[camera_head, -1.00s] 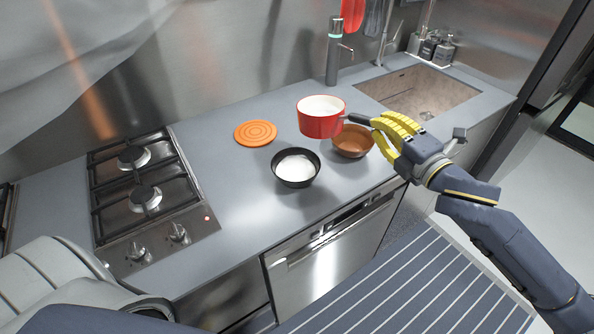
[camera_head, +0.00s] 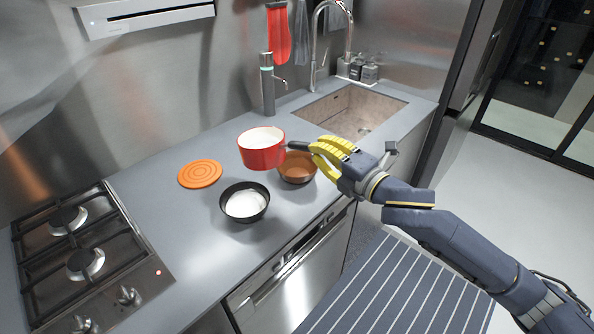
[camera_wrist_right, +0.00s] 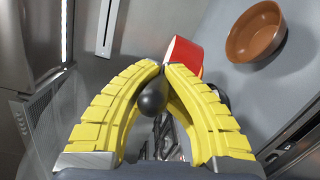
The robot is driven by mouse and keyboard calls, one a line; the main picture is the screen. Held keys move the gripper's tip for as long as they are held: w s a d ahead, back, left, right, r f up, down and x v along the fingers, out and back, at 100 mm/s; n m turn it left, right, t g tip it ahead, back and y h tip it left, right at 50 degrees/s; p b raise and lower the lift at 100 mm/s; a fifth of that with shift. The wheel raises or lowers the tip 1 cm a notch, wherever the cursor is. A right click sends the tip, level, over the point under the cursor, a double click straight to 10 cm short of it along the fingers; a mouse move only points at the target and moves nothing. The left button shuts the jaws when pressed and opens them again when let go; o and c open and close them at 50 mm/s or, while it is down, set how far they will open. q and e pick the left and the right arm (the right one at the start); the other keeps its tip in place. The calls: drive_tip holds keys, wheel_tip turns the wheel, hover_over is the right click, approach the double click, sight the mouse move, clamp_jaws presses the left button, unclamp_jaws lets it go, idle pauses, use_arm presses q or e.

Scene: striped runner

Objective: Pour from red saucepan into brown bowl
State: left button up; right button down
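The red saucepan (camera_head: 261,149) is held above the counter, roughly upright, with a pale inside showing. My right gripper (camera_head: 318,152) is shut on its dark handle; in the right wrist view the yellow fingers close around the handle's black end (camera_wrist_right: 153,97), and part of the red pan (camera_wrist_right: 184,54) shows beyond. The brown bowl (camera_head: 298,171) stands on the counter just right of and below the pan, partly hidden by the pan and handle. It also shows whole in the right wrist view (camera_wrist_right: 257,32), looking empty. My left gripper is not in view.
A black bowl with white contents (camera_head: 245,203) stands left of the brown bowl. An orange trivet (camera_head: 200,174) lies farther left. A gas hob (camera_head: 78,262) is at the left, and a sink (camera_head: 352,110) with a tap is at the back right.

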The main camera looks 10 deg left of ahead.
drive_tip(key=shift+d+r, duration=0.1)
drive_tip(key=w+d+f+m, duration=0.3)
drive_tip(key=d, duration=0.2)
drive_tip(key=shift+w+m+g+h, duration=0.3)
drive_tip(key=shift+w+g, duration=0.1)
idle(0.3)
drive_tip(key=shift+f, duration=0.1)
idle(0.3)
